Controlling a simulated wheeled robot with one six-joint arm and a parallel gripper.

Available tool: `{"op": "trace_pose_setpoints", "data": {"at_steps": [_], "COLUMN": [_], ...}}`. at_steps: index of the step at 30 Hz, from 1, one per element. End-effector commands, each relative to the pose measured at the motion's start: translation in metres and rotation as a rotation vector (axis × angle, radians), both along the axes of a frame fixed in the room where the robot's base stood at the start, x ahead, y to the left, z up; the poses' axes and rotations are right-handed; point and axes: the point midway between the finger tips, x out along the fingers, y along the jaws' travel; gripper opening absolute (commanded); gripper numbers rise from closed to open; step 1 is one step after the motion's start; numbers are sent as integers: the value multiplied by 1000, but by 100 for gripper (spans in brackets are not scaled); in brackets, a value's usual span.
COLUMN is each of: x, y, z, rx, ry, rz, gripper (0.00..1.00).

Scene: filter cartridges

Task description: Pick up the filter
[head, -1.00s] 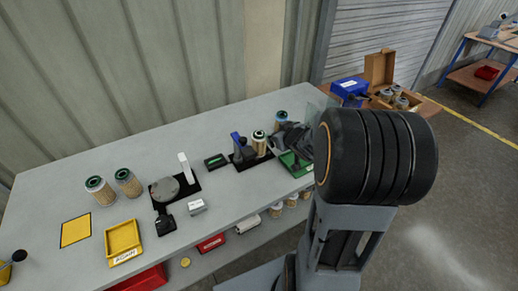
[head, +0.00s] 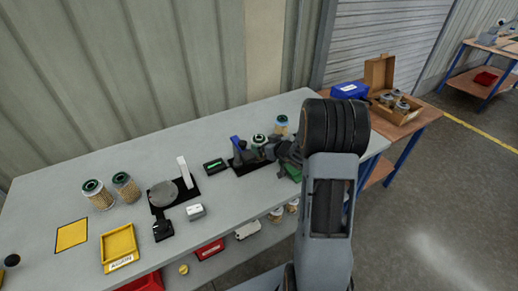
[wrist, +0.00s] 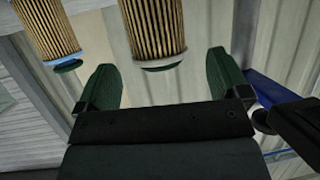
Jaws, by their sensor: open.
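A pleated tan filter with a green-and-white cap (head: 259,141) stands upright at a black fixture with a blue lever (head: 238,149) on the grey bench. My gripper (head: 273,150) is just to its right, low over the bench. In the wrist view my gripper (wrist: 160,75) is open, with one green finger on each side of the picture. The filter (wrist: 152,25) appears there inverted, ahead of the gap between the fingers; contact cannot be told. A second filter, with a blue cap (head: 281,124), stands behind; it also shows in the wrist view (wrist: 50,28).
Two more filters (head: 98,195) stand at the bench's left, near a yellow tray (head: 120,246) and a yellow square (head: 72,234). A round grey plate on a black stand (head: 163,194) is mid-bench. A side table at right holds a cardboard box (head: 379,72) and a blue bin (head: 350,88).

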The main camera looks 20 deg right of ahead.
Motion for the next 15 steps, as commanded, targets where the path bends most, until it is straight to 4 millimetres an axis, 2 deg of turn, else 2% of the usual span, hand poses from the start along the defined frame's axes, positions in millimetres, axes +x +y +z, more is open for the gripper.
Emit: {"op": "trace_pose_setpoints", "data": {"at_steps": [9,15], "x": [34,46], "y": [7,10], "z": [-14,-20], "rx": [0,-1], "ry": [1,1], "rz": [1,0], "gripper": [94,94]}}
